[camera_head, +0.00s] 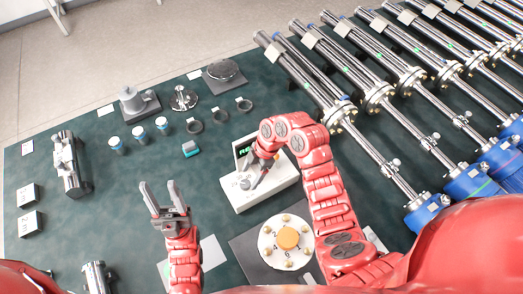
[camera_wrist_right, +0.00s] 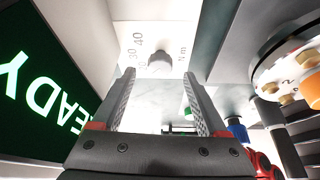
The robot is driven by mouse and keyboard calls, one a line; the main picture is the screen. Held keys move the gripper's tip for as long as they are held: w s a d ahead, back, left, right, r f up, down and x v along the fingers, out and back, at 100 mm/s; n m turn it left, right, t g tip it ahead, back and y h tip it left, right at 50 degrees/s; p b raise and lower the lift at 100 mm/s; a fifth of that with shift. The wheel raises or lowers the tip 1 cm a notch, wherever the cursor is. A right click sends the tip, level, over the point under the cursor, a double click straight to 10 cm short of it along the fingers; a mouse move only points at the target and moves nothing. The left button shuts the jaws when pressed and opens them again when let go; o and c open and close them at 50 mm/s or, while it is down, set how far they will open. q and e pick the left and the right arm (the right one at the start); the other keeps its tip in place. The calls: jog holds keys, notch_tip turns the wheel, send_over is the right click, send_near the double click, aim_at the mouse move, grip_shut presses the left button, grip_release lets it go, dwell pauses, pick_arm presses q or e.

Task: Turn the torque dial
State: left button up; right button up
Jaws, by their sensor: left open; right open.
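The torque dial is a small grey knob (camera_head: 245,183) on the white face of a boxed device (camera_head: 270,192) with a green-lit display. In the right wrist view the dial (camera_wrist_right: 160,63) sits by printed marks 30, 40 and "N m", and the display (camera_wrist_right: 38,85) reads "READY". My right gripper (camera_head: 256,172) is over the device. In its wrist view the fingers (camera_wrist_right: 160,76) are open, with the dial seen between and just beyond their tips; I cannot tell the exact gap. My left gripper (camera_head: 160,192) is open and empty above the table, left of the device.
A round flange with an orange centre (camera_head: 288,238) lies on a dark plate in front of the device. A small teal-topped block (camera_head: 190,148), rings (camera_head: 219,115) and blue-banded pots (camera_head: 139,132) stand behind. Long metal tubes (camera_head: 345,115) fill the right side. Green table is clear around my left gripper.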

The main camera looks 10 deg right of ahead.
jog(key=p+v, duration=0.3)
jog(key=v, duration=1.1)
jog(key=shift+s, duration=0.1)
